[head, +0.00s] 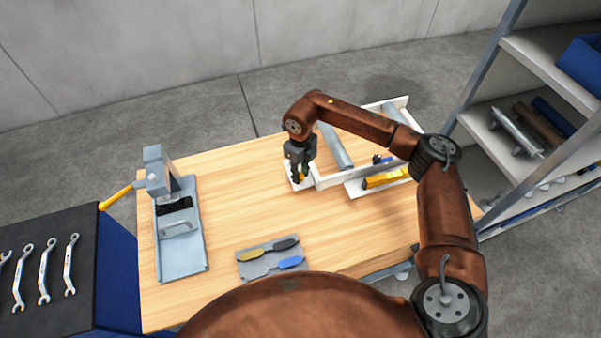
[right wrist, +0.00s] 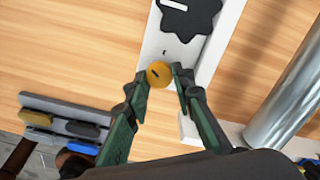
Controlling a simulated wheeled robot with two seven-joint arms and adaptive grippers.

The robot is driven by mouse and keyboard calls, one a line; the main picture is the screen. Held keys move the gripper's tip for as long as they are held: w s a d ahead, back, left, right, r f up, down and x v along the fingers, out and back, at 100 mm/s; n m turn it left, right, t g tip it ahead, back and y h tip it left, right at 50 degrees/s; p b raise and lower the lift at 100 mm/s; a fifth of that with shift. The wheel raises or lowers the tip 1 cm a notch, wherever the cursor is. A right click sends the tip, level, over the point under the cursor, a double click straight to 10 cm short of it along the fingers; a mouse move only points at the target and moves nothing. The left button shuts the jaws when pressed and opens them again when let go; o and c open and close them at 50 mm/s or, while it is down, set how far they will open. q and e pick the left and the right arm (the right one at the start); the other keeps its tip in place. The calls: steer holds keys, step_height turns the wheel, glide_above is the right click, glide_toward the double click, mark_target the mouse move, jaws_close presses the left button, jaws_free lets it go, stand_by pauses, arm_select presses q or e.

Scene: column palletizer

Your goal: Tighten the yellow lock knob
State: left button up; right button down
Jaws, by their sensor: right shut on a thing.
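The yellow lock knob (right wrist: 159,74) is small and round with a dark slot mark, on a white plate (right wrist: 160,45) in the right wrist view. My right gripper (right wrist: 161,76) has one fingertip on each side of the knob and is shut on it. In the head view my right gripper (head: 299,174) points down at the white plate at the end of the frame, and it mostly hides the knob there. My left gripper is not in view.
A black lobed knob (right wrist: 190,18) lies just beyond the yellow one. The white frame (head: 340,176) holds metal rollers (head: 336,148). A yellow tool (head: 386,179) lies at right. A grey press (head: 180,245) and a tray of coloured-handled tools (head: 262,262) stand on the wooden table (head: 235,190).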

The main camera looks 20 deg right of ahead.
steer(key=m+p, duration=0.1)
steer(key=m, duration=0.4)
steer(key=shift+r+m, duration=0.1)
steer(key=shift+m, duration=0.2)
steer(key=m+p, duration=0.1)
steer(key=m, duration=0.4)
steer(key=shift+a, duration=0.1)
stand_by(0.3)
steer(key=c, duration=1.7)
jaws_free()
steer(key=shift+o, duration=0.2)
step_height(320, 180, up, 12)
